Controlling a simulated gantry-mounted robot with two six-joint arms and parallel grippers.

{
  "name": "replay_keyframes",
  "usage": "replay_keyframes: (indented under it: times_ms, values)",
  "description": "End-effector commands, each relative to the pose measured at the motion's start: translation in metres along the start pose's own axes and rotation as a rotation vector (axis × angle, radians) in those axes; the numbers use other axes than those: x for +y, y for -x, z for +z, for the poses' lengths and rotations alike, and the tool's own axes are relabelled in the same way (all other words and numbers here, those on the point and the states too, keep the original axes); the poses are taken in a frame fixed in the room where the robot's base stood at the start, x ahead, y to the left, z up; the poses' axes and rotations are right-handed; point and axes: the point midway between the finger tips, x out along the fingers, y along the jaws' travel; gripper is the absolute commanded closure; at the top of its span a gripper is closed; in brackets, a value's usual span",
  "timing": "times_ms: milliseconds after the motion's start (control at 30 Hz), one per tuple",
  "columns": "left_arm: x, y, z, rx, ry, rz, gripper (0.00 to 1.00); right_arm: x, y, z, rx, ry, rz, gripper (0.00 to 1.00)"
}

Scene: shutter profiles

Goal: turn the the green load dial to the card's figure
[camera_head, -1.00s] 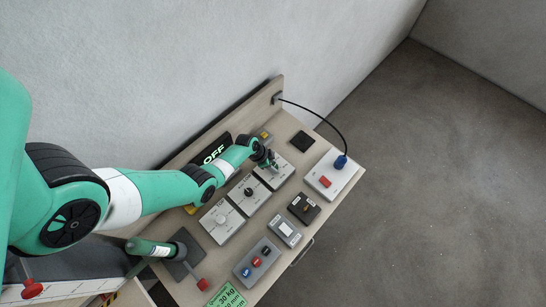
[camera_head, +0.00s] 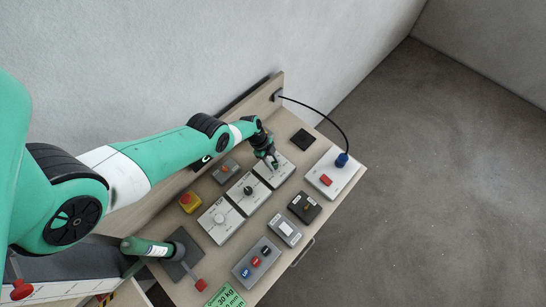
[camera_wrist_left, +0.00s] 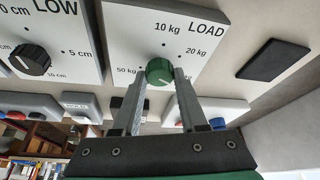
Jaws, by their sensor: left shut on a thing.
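The green load dial (camera_wrist_left: 158,71) sits on a white plate marked LOAD (camera_wrist_left: 192,14), with 10 kg, 20 kg and 50 kg legible around it. Other marks are hidden by the fingers. My left gripper (camera_head: 273,164) is over this plate in the head view. In the wrist view its two fingers are shut on the dial, one at each side. My right gripper is not in view.
A plate with a black dial (camera_head: 248,190) and one with a white dial (camera_head: 219,218) lie to the left of the load plate.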

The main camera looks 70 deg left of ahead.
Motion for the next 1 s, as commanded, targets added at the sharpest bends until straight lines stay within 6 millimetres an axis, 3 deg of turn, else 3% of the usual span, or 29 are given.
replay_keyframes:
  times_ms: [467, 500, 633, 1000]
  values:
    - [-0.0003, -0.0002, 0.001, -0.003, -0.015, 0.003, 1.0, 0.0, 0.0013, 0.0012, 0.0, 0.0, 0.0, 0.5]
    - [-0.0003, -0.0002, 0.001, -0.003, -0.015, 0.003, 0.53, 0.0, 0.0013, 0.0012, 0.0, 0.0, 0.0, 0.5]
    - [-0.0003, -0.0001, 0.0007, -0.002, -0.014, 0.004, 0.3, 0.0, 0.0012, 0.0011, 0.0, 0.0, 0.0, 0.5]
    - [-0.0005, 0.007, -0.0007, -0.001, -0.013, 0.004, 0.28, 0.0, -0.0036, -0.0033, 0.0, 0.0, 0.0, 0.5]
